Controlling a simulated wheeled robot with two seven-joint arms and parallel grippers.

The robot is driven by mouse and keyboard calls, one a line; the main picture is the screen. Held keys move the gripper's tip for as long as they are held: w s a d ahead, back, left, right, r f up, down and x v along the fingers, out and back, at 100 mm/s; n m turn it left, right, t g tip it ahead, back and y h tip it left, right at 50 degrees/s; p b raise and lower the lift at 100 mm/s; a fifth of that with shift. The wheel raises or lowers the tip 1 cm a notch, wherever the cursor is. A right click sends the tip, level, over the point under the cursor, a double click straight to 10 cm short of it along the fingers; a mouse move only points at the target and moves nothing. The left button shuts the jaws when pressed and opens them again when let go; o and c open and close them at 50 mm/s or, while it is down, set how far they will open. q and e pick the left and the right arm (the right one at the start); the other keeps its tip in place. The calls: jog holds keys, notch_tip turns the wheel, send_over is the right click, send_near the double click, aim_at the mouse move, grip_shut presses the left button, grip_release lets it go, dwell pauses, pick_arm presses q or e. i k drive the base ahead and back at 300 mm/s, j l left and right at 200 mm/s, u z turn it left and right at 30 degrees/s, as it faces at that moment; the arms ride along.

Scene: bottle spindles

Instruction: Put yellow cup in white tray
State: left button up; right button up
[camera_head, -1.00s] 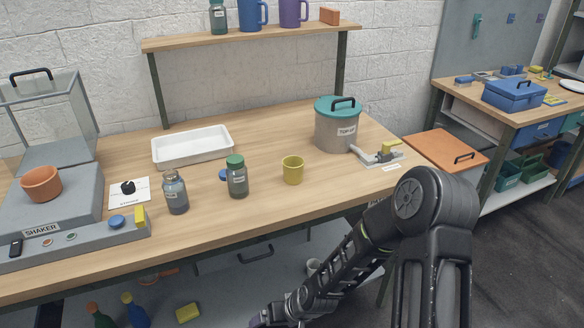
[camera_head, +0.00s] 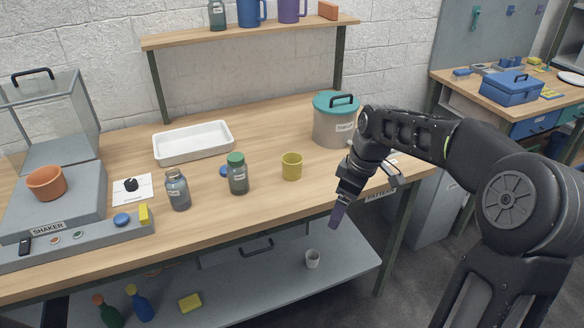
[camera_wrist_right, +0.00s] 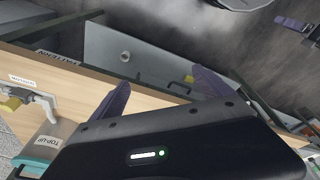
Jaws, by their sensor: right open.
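The yellow cup (camera_head: 292,166) stands upright on the wooden bench, right of the green-capped bottle. The white tray (camera_head: 160,155) lies empty further back and to the left. My right gripper (camera_head: 337,214) hangs at the bench's front edge, to the right of the cup and apart from it. Its purple fingers also show in the right wrist view (camera_wrist_right: 158,95), spread apart with nothing between them. The cup does not show in the wrist view.
A green-capped bottle (camera_head: 238,175) and another bottle (camera_head: 177,190) stand left of the cup. A grey pot with a teal lid (camera_head: 335,125) stands behind my right arm. The shaker (camera_head: 55,215) is at far left. The bench between cup and tray is mostly clear.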

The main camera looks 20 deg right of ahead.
aim_at(195, 147)
jog(key=i, duration=1)
